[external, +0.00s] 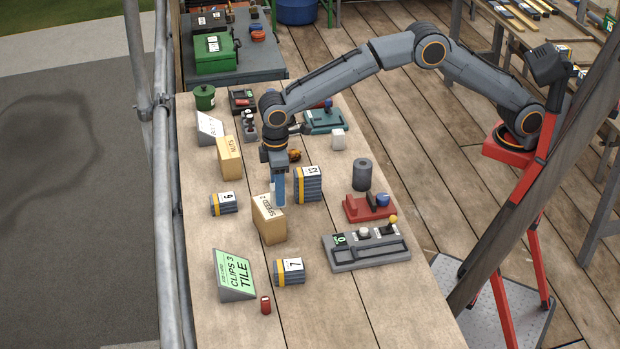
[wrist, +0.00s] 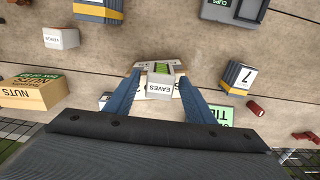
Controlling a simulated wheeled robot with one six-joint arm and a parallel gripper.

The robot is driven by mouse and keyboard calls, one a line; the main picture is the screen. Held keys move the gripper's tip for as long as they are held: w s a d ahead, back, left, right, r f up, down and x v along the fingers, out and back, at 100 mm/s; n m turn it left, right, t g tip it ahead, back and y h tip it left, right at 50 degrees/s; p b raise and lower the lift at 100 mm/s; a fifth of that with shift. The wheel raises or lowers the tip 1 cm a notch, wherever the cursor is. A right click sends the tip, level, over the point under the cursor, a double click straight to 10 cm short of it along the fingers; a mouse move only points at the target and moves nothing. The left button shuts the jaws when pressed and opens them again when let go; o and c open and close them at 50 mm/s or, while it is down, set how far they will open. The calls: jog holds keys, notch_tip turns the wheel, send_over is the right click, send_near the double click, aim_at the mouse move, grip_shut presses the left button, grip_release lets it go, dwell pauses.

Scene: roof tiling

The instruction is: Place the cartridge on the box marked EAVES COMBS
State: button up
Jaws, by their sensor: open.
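In the wrist view a small pale box (wrist: 160,88) marked EAVES shows between the fingertips; a second word is not legible. A grey piece with a green patch (wrist: 161,68) shows at its far edge. I cannot tell whether that is the cartridge, or single the cartridge out elsewhere. My gripper (wrist: 158,80) is open, its blue fingers on either side of the pale box, with gaps. In the external view my gripper (external: 279,203) points down beside a tan box (external: 270,224), which hides part of what is below it. Contact cannot be told.
Banded stacks numbered 6 (external: 224,204), 13 (external: 308,186) and 7 (external: 289,272) stand around my gripper. A NUTS box (external: 229,160) is behind, a green sign (external: 235,274) and red can (external: 265,305) in front. A dark cylinder (external: 362,175), red device (external: 368,208) and grey tray (external: 366,253) are right.

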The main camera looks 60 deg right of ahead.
notch_tip(320, 180, up, 12)
jog(key=b, duration=0.3)
jog(key=w+d+f+m, duration=0.1)
jog(key=d+f+m, duration=0.15)
jog(key=d, duration=1.15)
jog(key=w+d+f+m, duration=0.2)
jog(key=d+f, duration=0.2)
jog(key=d, duration=1)
jog(key=s+d+f+m, duration=0.2)
jog(key=s+d+f, duration=0.3)
jog(key=s+d, duration=0.6)
jog(key=s+d+f+m, duration=0.2)
jog(key=s+d+f, duration=0.3)
jog(key=s+d, duration=0.6)
jog(key=d, duration=0.3)
jog(key=shift+t, duration=0.3)
jog(key=shift+o, duration=0.5)
jog(key=shift+w+m, duration=0.15)
jog(key=shift+m, duration=0.1)
